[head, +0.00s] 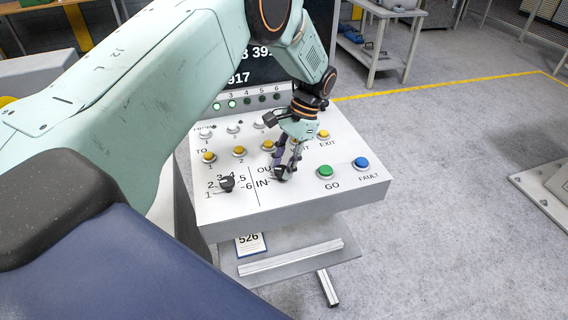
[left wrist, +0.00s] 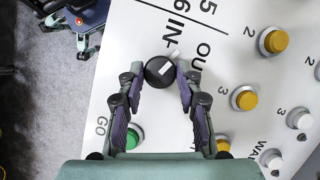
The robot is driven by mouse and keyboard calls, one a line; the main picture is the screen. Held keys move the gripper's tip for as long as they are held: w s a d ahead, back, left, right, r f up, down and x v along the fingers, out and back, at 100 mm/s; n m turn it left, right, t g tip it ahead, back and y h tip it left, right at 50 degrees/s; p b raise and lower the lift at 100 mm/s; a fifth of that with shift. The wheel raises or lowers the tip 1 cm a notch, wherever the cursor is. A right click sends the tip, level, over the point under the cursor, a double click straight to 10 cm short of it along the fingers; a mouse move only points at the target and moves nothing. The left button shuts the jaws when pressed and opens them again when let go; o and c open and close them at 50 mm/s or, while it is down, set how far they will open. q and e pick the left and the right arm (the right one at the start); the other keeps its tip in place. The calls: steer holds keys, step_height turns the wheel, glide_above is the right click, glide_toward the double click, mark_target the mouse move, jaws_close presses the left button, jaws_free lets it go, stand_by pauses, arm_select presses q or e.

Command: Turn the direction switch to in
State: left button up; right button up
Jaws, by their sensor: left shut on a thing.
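The direction switch (left wrist: 158,72) is a black round knob with a white pointer line, on the white panel beside the printed words OUT and IN. In the left wrist view its line lies slanted, with a white mark on the panel next to its upper end. My left gripper (left wrist: 160,78) has its two fingers around the knob, one on each side, shut on it. In the head view my left gripper (head: 284,170) reaches down onto the panel beside IN and hides most of the switch. My right gripper is in neither view.
The control panel (head: 300,200) carries a black numbered selector knob (head: 227,184), a green GO button (head: 325,172), a blue FAULT button (head: 361,163) and several yellow buttons near my left gripper. A dark display stands behind. Open grey floor lies to the right.

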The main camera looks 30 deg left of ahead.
arm_select(q)
steer(key=n, duration=0.1)
steer(key=n+h, duration=0.1)
steer(key=n, duration=0.1)
steer(key=n+h, duration=0.1)
steer(key=n, duration=0.1)
steer(key=shift+s+a+f, duration=0.1)
steer(key=shift+s+f, duration=0.1)
steer(key=shift+f, duration=0.1)
stand_by(0.5)
steer(key=o, duration=1.1)
steer(key=shift+w, duration=0.25)
steer(key=shift+o, duration=0.2)
steer(key=shift+r, duration=0.1)
steer(key=shift+r, duration=0.1)
